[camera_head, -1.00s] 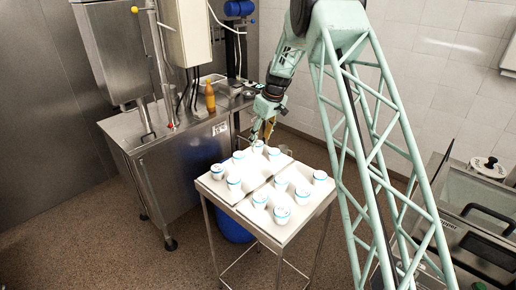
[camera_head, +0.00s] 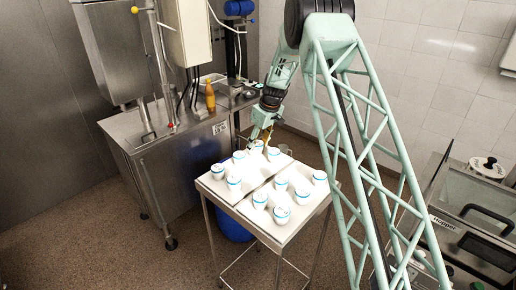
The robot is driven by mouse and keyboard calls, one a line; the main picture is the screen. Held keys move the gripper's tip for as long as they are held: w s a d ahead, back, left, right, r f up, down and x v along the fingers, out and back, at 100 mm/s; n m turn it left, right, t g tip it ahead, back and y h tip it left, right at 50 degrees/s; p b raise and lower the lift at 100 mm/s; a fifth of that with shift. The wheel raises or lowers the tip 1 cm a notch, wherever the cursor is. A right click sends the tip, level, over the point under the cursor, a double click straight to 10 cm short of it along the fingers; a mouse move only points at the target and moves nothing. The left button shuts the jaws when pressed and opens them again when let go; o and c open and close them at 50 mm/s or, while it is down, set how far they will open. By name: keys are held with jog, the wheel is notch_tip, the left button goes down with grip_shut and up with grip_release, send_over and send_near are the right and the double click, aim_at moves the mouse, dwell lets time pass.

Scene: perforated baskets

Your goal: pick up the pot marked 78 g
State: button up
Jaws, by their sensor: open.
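Several white pots with blue bands stand upright on two white trays on a small metal table. One pot (camera_head: 282,214) is at the front, one (camera_head: 217,171) at the left corner, and one (camera_head: 319,177) at the right. The markings are too small to read, so I cannot tell which is 78 g. My gripper (camera_head: 264,138) is open, pointing down over the back of the table. It is close to the back pots (camera_head: 258,146), (camera_head: 273,153); I cannot tell whether it touches one.
The left tray (camera_head: 215,187) and right tray (camera_head: 296,228) lie side by side. A steel cabinet (camera_head: 175,170) with an orange bottle (camera_head: 210,97) stands behind left. A machine with a lid (camera_head: 480,225) stands at the right. A blue bin (camera_head: 232,225) sits under the table.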

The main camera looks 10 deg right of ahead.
aim_at(258, 143)
jog(key=shift+c, duration=0.3)
jog(key=c, duration=0.9)
jog(key=shift+r, duration=0.15)
jog(key=shift+r+b, duration=0.45)
jog(key=shift+r, duration=4.4)
